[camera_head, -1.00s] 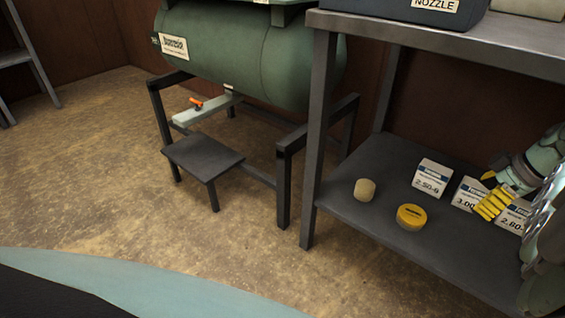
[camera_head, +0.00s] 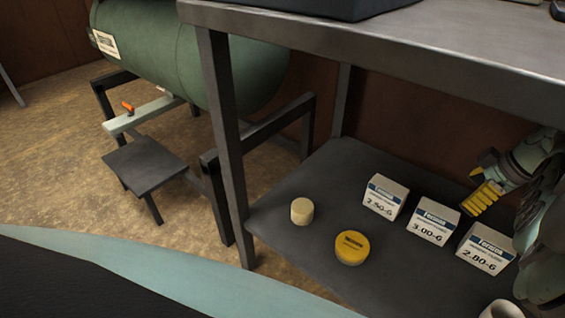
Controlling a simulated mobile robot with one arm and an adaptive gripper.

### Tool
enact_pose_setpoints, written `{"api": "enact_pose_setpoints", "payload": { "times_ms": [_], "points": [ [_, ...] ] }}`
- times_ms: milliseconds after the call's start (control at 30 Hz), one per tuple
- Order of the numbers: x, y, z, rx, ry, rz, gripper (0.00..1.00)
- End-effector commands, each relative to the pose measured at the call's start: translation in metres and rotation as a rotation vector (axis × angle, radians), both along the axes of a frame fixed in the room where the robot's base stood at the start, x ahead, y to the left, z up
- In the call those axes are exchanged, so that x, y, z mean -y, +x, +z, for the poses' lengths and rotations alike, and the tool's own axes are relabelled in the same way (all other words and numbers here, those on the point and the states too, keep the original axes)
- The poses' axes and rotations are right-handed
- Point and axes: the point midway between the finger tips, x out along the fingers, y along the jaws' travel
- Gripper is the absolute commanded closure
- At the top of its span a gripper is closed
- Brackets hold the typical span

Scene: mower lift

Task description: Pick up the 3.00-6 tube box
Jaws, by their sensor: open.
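The 3.00-6 tube box (camera_head: 433,223) is a small white carton with a blue label band. It stands on the lower shelf (camera_head: 310,255) of the metal bench, between two like boxes. The 2.50-6 box (camera_head: 384,197) is on its left and the 2.80-6 box (camera_head: 486,249) on its right. My gripper (camera_head: 477,203) has yellow fingers and comes in from the right, under the bench top. In the picture it lies just right of and above the 3.00-6 box. It is open and nothing shows between its fingers. The far finger is partly hidden.
A yellow round tin (camera_head: 352,248) and a cream cylinder (camera_head: 302,211) stand left of the boxes. A pale cup-like item (camera_head: 501,309) is cut off at the bottom edge. The bench top (camera_head: 400,40) overhangs the shelf, and a bench leg (camera_head: 225,140) stands at left.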

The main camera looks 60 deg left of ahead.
Motion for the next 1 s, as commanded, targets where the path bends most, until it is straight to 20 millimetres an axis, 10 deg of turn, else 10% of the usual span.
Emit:
{"api": "enact_pose_setpoints", "payload": {
  "times_ms": [300,1000],
  "points": [
    [-0.024,-0.009,-0.061,-0.003,-0.001,0.006,0.13],
    [-0.047,-0.016,-0.112,0.002,0.0,0.004,0.13]
  ]
}}
